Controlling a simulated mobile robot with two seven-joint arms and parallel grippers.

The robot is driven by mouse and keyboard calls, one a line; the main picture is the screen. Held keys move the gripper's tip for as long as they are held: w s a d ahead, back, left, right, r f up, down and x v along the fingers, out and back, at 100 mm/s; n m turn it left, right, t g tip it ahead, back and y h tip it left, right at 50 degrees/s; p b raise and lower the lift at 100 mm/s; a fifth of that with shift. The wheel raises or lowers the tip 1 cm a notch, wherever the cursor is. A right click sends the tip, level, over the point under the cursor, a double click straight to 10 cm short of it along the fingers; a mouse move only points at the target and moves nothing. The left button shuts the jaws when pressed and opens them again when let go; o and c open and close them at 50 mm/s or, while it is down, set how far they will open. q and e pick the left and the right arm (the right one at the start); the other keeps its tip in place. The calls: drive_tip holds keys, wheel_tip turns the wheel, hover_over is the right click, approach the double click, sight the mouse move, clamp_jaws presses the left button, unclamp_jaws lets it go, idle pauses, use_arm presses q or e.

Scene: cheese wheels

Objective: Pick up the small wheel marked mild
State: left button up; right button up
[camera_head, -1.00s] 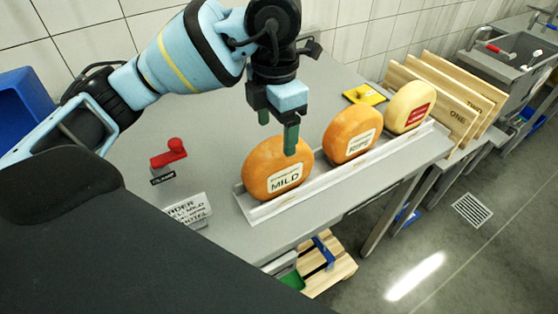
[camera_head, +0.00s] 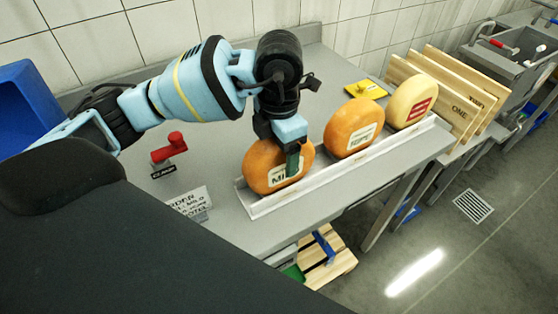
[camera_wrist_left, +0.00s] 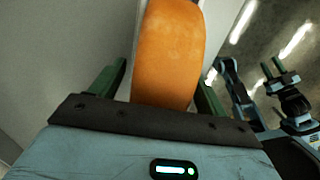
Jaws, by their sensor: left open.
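The orange wheel marked MILD (camera_head: 262,165) stands on edge in the white rack (camera_head: 262,207), at the rack's near left end. My left gripper (camera_head: 290,160) is open and lowered over the wheel, one green finger in front of its label and partly covering it. In the left wrist view the wheel (camera_wrist_left: 170,50) stands between the two fingers of my left gripper (camera_wrist_left: 162,75). Gaps show on both sides, the right one narrower.
A second orange wheel (camera_head: 340,142) and a pale wheel with a red label (camera_head: 405,92) stand farther right in the rack. Wooden boards (camera_head: 450,92) stand beyond. A red-handled item (camera_head: 170,147) and an order sign (camera_head: 188,203) are on the grey table to the left.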

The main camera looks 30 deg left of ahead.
use_arm(q)
drive_tip(key=c, duration=1.4)
drive_tip(key=shift+r, duration=0.1)
drive_tip(key=shift+c, duration=0.2)
drive_tip(key=shift+r, duration=0.15)
drive_tip(key=shift+w+r, duration=0.1)
drive_tip(key=shift+r, duration=1.35)
drive_tip(key=shift+s+d+r, duration=0.2)
drive_tip(key=shift+r, duration=0.05)
drive_tip(key=s+d+r, duration=0.1)
drive_tip(key=s+d, duration=0.9)
drive_tip(key=s, duration=0.2)
drive_tip(key=shift+r, duration=0.15)
